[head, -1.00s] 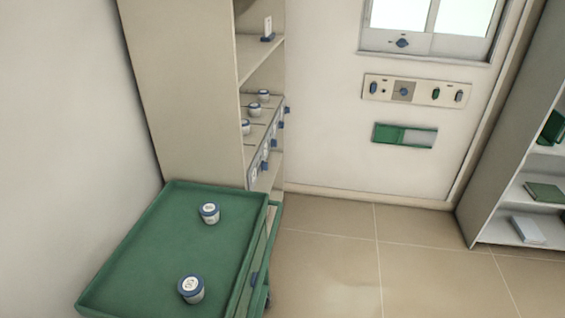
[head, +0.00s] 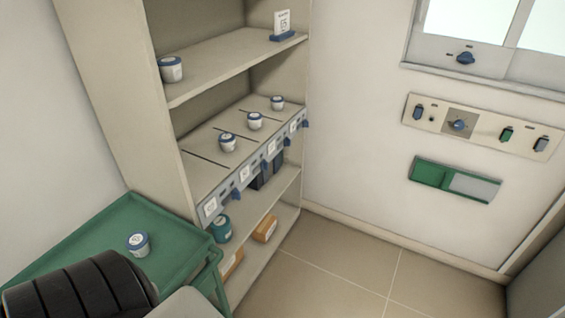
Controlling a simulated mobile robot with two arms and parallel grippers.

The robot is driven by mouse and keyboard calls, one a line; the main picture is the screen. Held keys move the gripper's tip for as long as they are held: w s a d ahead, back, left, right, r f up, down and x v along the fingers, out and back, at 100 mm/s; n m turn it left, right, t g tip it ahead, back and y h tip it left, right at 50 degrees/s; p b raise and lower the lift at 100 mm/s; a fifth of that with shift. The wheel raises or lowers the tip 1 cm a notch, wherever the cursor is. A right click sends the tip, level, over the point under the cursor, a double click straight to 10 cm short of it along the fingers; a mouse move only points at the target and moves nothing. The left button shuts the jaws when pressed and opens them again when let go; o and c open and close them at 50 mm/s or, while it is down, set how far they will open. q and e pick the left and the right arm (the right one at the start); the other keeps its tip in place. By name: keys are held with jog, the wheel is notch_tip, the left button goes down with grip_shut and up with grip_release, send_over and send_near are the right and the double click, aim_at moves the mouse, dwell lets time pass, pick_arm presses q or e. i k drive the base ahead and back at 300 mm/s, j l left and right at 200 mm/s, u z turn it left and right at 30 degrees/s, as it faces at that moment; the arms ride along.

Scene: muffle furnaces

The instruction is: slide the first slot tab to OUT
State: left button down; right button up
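The slot shelf (head: 196,168) is a cream board split by dark lines, with a grey front strip carrying white labels and blue tabs. The nearest tab (head: 236,195) sticks out low on the strip beside the nearest label (head: 210,207). Another tab (head: 264,169) is farther along, and a tab at the far end (head: 305,124) juts out to the right. The label text is too small to read. White jars with blue lids stand in the slots: a near jar (head: 228,143), a middle jar (head: 255,122) and a far jar (head: 277,103). The nearest slot looks empty. Neither gripper shows.
A green cart (head: 75,240) with a jar (head: 137,244) stands close at lower left, partly behind my arm. The upper shelf holds a jar (head: 171,69) and a sign (head: 282,24). A switch panel (head: 482,126) is on the back wall. Floor (head: 345,265) is clear at right.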

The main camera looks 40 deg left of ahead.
aim_at(235, 193)
jog(key=i+u, duration=0.4)
jog(key=i, duration=0.15)
jog(key=i+l+u, duration=0.15)
jog(key=i+u, duration=0.2)
jog(key=i, duration=0.2)
jog(key=i+l+u, duration=0.5)
jog(key=i+u, duration=0.15)
jog(key=u, duration=0.2)
jog(key=i+l+u, duration=0.2)
jog(key=u, duration=0.25)
jog(key=i+l+u, duration=0.25)
jog(key=u, duration=0.25)
jog(key=i+l+u, duration=0.15)
jog(key=l+u, duration=0.3)
jog(key=i+l+u, duration=0.1)
jog(key=l+u, duration=0.2)
jog(key=u, duration=0.15)
jog(key=l+u, duration=0.3)
jog(key=l, duration=0.15)
jog(key=l+u, duration=0.3)
jog(key=l, duration=0.15)
jog(key=i, duration=0.05)
